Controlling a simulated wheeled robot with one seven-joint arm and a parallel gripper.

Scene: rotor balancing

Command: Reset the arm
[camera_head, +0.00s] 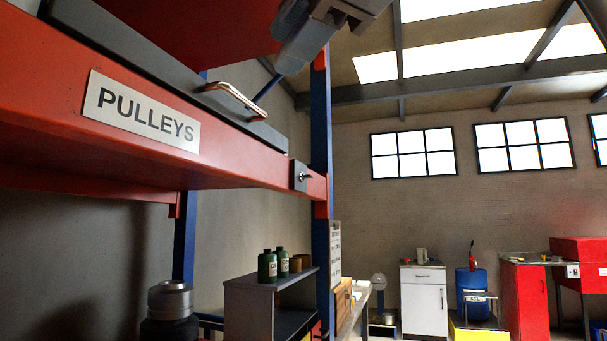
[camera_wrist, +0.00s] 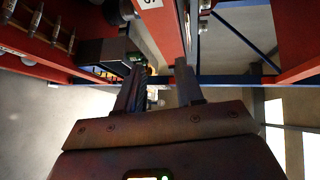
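My gripper (camera_wrist: 160,82) shows in the wrist view with its two dark fingers apart and nothing between them. Past the fingers are a red beam (camera_wrist: 163,28) and the floor far below. In the head view a grey part of my arm hangs at the top edge, in front of the upper part of the rack; the fingertips cannot be made out there.
A blue rack post (camera_head: 321,130) stands close on the right of the red shelf. Below are a small shelf (camera_head: 250,284) with green bottles (camera_head: 267,265) and a stacked metal cylinder (camera_head: 170,298). A white cabinet (camera_head: 423,300), blue drum (camera_head: 472,290) and red cabinet (camera_head: 525,300) stand farther off.

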